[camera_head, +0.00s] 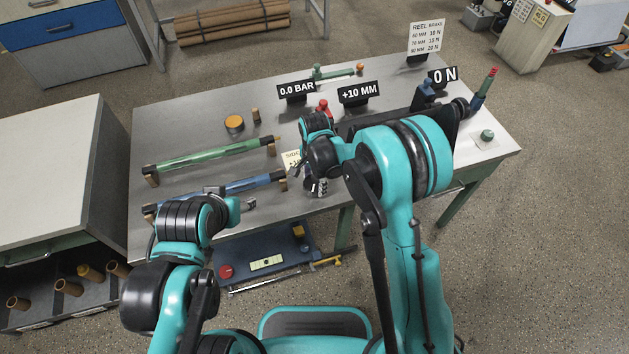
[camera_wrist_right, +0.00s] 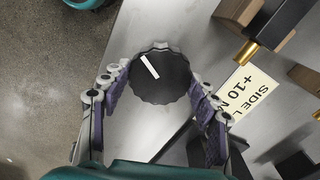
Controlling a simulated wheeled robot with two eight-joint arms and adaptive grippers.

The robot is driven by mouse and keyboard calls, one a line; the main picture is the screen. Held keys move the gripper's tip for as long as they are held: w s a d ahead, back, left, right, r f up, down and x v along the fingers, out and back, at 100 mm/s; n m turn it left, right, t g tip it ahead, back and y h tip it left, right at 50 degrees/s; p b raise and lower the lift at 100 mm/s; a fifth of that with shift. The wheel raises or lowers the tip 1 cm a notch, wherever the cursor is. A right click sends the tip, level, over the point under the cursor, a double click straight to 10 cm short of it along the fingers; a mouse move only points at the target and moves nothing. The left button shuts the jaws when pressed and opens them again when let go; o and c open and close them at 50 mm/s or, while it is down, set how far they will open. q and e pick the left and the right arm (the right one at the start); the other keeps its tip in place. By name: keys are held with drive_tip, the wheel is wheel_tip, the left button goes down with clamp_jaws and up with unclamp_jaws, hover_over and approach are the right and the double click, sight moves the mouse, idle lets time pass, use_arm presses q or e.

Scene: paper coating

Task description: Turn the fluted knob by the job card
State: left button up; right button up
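The fluted knob (camera_wrist_right: 160,78) is black and round with a white pointer line, which slants to the upper left in the right wrist view. The cream job card (camera_wrist_right: 247,97) lies beside it to the right, partly covered; it also shows in the head view (camera_head: 291,159). My right gripper (camera_wrist_right: 161,82) has one finger on each side of the knob, with its tips close to the rim. I cannot tell whether they touch it. In the head view my right gripper (camera_head: 317,187) hides the knob. My left gripper (camera_head: 243,204) is over the table's front left, its fingers unclear.
A green roller (camera_head: 215,154) and a blue roller (camera_head: 250,184) lie on stands at the left of the steel table (camera_head: 190,110). Signs reading 0.0 BAR (camera_head: 297,90), +10 MM (camera_head: 359,93) and 0 N (camera_head: 443,76) stand behind. A dark-blue unit (camera_head: 245,252) sits below the front edge.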

drive_tip(key=shift+c, duration=0.7)
drive_tip(key=n, duration=0.5)
drive_tip(key=shift+n+b, duration=0.35)
drive_tip(key=shift+n, duration=0.05)
drive_tip(key=n, duration=0.6)
drive_tip(key=shift+b, duration=0.3)
drive_tip(key=n, duration=0.6)
drive_tip(key=shift+n, duration=0.3)
drive_tip(key=n, duration=0.5)
